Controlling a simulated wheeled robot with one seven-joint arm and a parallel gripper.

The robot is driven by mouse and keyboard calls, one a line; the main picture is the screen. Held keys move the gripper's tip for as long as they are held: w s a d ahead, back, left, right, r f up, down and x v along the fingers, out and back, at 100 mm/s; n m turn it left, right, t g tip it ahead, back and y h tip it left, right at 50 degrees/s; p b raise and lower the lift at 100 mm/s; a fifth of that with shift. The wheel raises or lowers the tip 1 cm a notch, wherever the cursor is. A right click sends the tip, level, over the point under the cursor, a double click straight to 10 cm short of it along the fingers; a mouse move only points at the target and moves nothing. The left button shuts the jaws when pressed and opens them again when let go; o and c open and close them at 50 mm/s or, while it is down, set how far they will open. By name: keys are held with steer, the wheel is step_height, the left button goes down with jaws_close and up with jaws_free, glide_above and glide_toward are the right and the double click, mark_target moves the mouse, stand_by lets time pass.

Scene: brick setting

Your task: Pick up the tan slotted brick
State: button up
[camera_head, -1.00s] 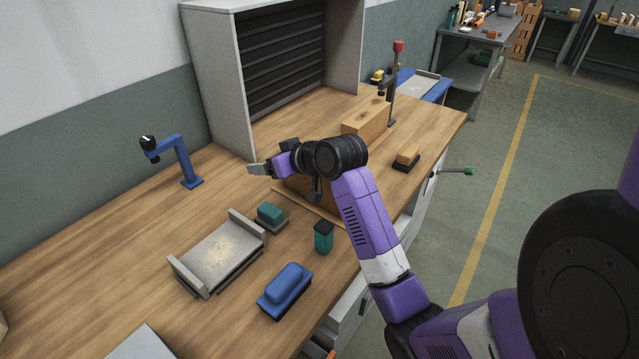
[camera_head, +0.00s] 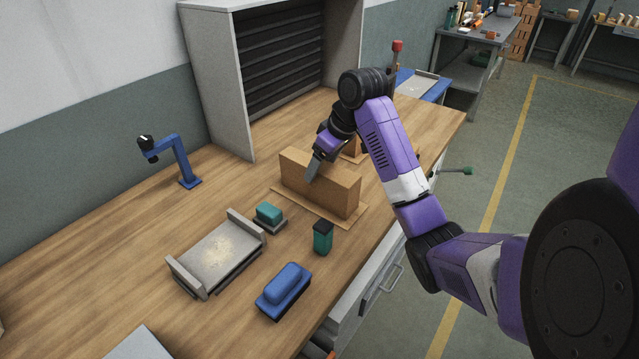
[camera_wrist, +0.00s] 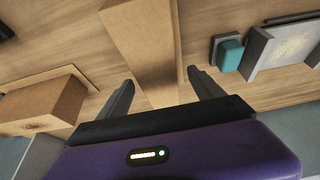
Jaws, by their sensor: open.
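A long tan brick (camera_head: 335,194) stands on a thin wooden board (camera_head: 283,200) in the middle of the workbench; I cannot make out a slot in it. My gripper (camera_head: 312,172) is open and points down at the brick's top, near its middle. In the wrist view, the tan brick (camera_wrist: 145,38) runs from the top edge down toward the space between my two open fingers (camera_wrist: 161,90). Nothing is held. I cannot tell whether a finger touches the brick.
A wooden block (camera_wrist: 42,102) lies beside the brick, mostly hidden by my arm in the head view. A grey tray (camera_head: 215,257), teal block (camera_head: 269,213), green bottle (camera_head: 323,238), blue brush-like object (camera_head: 285,289) and blue stand (camera_head: 180,160) stand around.

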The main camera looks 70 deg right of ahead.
steer(key=shift+w+p+x, duration=0.2)
steer(key=shift+p+x, duration=0.1)
steer(key=shift+x, duration=2.05)
steer(key=shift+d+r, duration=0.15)
jaws_close()
steer(key=shift+r, duration=0.1)
